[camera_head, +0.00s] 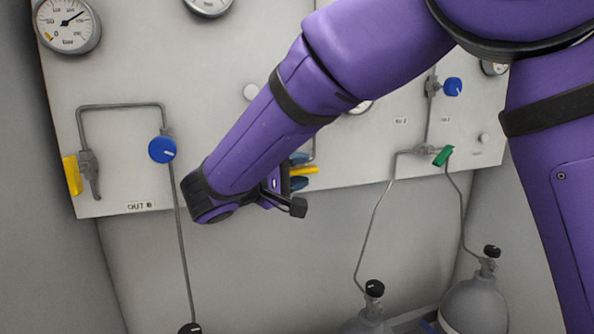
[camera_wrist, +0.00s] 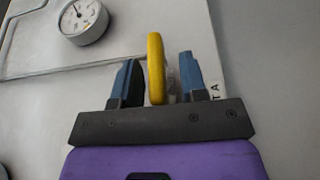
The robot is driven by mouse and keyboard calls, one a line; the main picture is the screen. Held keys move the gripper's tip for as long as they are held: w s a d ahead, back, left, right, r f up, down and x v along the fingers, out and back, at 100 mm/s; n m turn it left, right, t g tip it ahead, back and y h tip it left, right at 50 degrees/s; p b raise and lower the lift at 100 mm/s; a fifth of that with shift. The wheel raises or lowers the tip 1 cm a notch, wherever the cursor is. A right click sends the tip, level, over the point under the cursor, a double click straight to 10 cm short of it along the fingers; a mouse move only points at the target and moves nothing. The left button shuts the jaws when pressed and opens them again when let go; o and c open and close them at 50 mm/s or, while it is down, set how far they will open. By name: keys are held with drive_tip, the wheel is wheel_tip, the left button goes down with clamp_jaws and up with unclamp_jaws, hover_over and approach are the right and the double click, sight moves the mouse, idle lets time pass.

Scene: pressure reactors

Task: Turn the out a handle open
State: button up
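The out A handle is a yellow lever (camera_wrist: 156,68); in the wrist view it stands upright between the two blue fingers of my gripper (camera_wrist: 159,62). A gap shows on each side of it, so the fingers are open around it and do not appear to touch it. My wrist and forearm hide the valve body. The label (camera_wrist: 215,90) beside the right finger is partly covered; only "TA" shows.
Another yellow handle (camera_head: 72,175) hangs at the left, by the "OUT B" label (camera_head: 141,205). A blue knob (camera_head: 162,149) sits on the pipe there. A green handle (camera_head: 443,156) is at the right, above gas cylinders (camera_head: 474,304). A gauge (camera_wrist: 83,20) is at the wrist view's upper left.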

drive_tip(key=v, duration=1)
drive_tip(key=shift+s+a, duration=0.25)
drive_tip(key=shift+s, duration=0.1)
